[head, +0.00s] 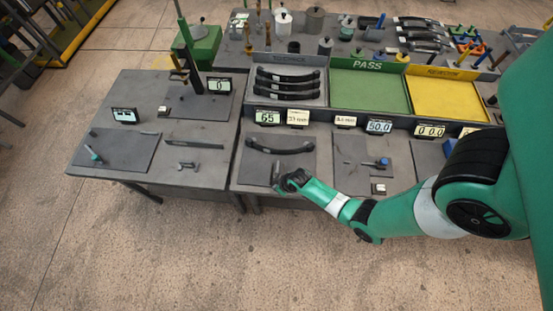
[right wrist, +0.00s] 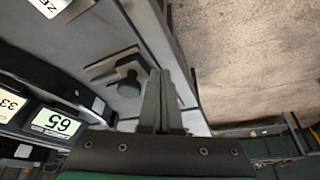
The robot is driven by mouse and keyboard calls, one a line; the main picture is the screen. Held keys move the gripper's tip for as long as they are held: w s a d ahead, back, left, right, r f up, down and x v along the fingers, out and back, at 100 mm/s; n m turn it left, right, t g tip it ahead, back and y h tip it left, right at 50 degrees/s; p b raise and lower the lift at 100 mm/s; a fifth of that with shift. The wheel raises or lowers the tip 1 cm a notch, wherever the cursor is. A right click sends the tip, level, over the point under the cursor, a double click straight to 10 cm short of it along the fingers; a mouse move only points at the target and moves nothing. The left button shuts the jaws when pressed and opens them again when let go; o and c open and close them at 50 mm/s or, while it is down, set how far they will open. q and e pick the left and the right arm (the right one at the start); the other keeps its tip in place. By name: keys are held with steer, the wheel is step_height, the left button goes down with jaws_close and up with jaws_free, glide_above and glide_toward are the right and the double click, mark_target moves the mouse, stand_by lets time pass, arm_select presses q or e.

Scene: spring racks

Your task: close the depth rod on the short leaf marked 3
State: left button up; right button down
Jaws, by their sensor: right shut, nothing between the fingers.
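My right gripper (head: 279,184) is at the front of the right bench, just in front of a dark curved leaf (head: 280,146) lying on a dark mat. In the right wrist view my right gripper (right wrist: 160,76) has its two fingers together, with nothing between them. Beside the fingers there lies a small grey tool with a black round knob (right wrist: 128,85); it appears apart from them, and I cannot tell whether it is the depth rod's part. No mark 3 is readable on any leaf. My left gripper is not in view.
Displays reading 65 (head: 267,117) and 50.0 (head: 379,126) stand along the bench behind. A tray with several stacked leaves (head: 325,98), a green PASS tray (head: 366,71) and a yellow tray (head: 440,77) are behind them. The left bench (head: 215,135) holds scattered tools.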

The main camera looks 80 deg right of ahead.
steer(key=shift+d, duration=0.2)
steer(key=shift+w+d+b, duration=0.25)
steer(key=shift+d+b, duration=0.15)
steer(key=shift+d, duration=0.7)
steer(key=shift+w+d+b, duration=0.2)
steer(key=shift+d+b, duration=0.15)
steer(key=shift+d, duration=0.9)
steer(key=shift+r, duration=0.1)
stand_by(0.4)
step_height(320, 180, up, 7)
steer(key=p, duration=0.7)
stand_by(0.3)
